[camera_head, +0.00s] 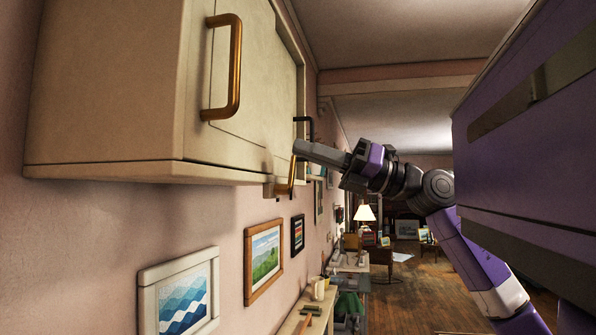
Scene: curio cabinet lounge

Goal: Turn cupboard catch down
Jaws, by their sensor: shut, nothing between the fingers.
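A cream wall cupboard (110,95) hangs on the left, its door appearing closed. A large brass handle (237,70) is on its near front. A small brass piece (291,178), likely the catch, sits by the cupboard's lower far corner, beside a small pale block, and its lower end points down and to the left. My gripper (299,147) is shut and empty. Its tip is at the upper end of this brass piece and overlaps it in the picture; I cannot tell whether they touch. Part of the brass piece's upper end is hidden.
A dark handle (309,127) shows just beyond my gripper tip. Framed pictures (264,258) hang on the pink wall below the cupboard. A narrow shelf or bench (303,312) with small items stands along the wall. The wooden floor (420,275) is open further back, near a lit lamp (365,213).

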